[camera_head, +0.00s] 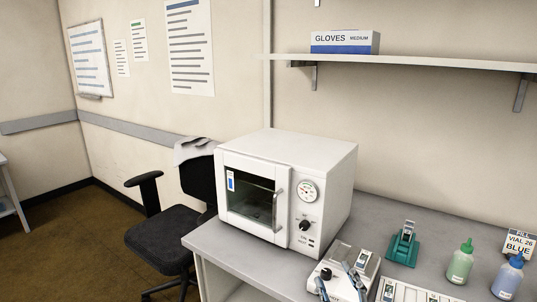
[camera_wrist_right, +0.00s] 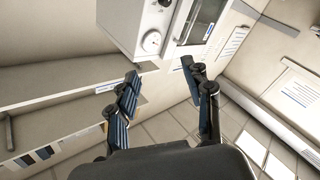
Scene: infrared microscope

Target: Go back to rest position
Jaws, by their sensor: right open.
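My right gripper (camera_head: 338,282) is at the bottom of the head view, in front of a small white bench instrument (camera_head: 342,254). Its two dark, blue-padded fingers stand apart. In the right wrist view the gripper (camera_wrist_right: 160,82) is open with nothing between its fingers. My left gripper is in neither view.
The white cabinet (camera_head: 325,170), its door closed, stands on the grey bench (camera_head: 375,210). A green holder (camera_head: 403,246), a green bottle (camera_head: 460,262), a blue bottle (camera_head: 508,276) and a sign (camera_head: 519,243) are to the right. A black chair (camera_head: 165,240) stands left.

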